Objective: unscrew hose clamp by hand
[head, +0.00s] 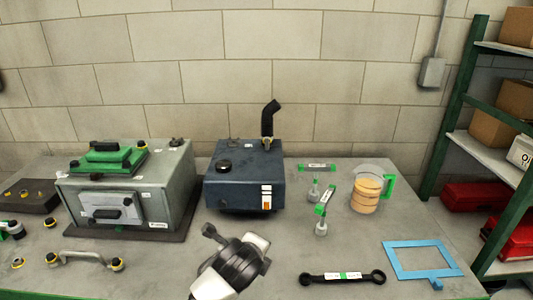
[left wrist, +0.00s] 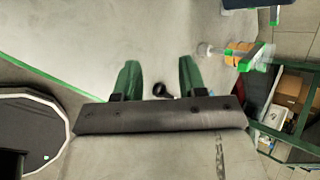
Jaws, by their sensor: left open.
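A dark blue tank (head: 245,185) stands near the middle of the bench in the head view. A bent black hose (head: 268,118) rises from its top. A small brassy fitting (head: 264,142) sits at the hose's foot; it looks like the hose clamp, but it is too small to make out its screw. My left gripper (left wrist: 160,80) shows two green fingers, apart and empty, in the left wrist view. They are over bare bench, away from the tank. A grey and white arm part of mine stands in front of the tank in the head view. My right gripper is not in view.
A grey-green box (head: 170,200) stands left of the tank. Right are a jug of amber liquid (head: 364,196), a black wrench (head: 315,278) and a blue frame (head: 400,258). A capped pipe (head: 80,257) lies front left. Green shelving (head: 460,115) stands far right.

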